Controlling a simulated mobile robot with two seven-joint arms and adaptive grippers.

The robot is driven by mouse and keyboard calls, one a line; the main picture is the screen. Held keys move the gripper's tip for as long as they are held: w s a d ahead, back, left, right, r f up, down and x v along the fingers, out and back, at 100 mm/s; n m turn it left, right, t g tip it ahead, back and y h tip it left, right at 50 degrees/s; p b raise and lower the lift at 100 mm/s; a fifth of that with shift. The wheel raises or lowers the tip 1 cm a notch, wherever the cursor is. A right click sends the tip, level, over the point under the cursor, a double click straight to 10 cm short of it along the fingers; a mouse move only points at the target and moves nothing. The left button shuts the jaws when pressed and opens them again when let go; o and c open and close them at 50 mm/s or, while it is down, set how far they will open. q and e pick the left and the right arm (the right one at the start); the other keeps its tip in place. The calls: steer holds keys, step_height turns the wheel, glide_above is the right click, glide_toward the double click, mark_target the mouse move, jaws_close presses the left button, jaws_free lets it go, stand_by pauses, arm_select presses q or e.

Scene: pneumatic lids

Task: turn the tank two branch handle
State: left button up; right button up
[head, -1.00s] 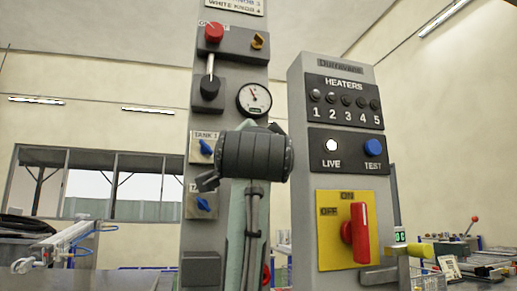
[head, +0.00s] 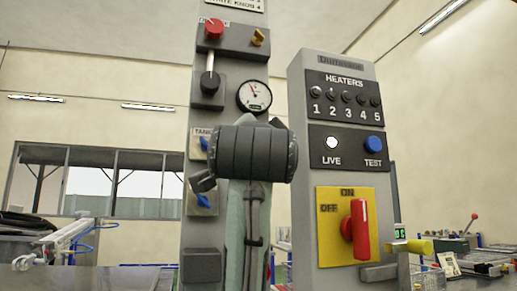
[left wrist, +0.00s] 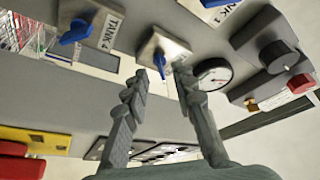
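On the grey control column stand several blue branch handles on pale square plates. In the left wrist view one blue handle (left wrist: 160,62) lies between the tips of my left gripper (left wrist: 162,73). The label on its plate is hidden by a finger; a neighbouring plate seems to read TANK 4. The fingers are apart, and I cannot tell whether either touches the handle. In the head view my left wrist covers this part of the column. An upper-left blue handle (head: 204,144) and a lower-left one (head: 203,201) show beside it. My right gripper is not in view.
A round gauge (head: 254,95) sits just above my wrist, with a black lever (head: 209,83) and red button (head: 214,28) higher up. To the right stands the heaters panel (head: 343,100) with a red rotary switch (head: 357,230) on yellow.

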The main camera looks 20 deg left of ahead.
arm_select(q)
steer(key=v, duration=0.9)
steer(key=shift+f, duration=0.1)
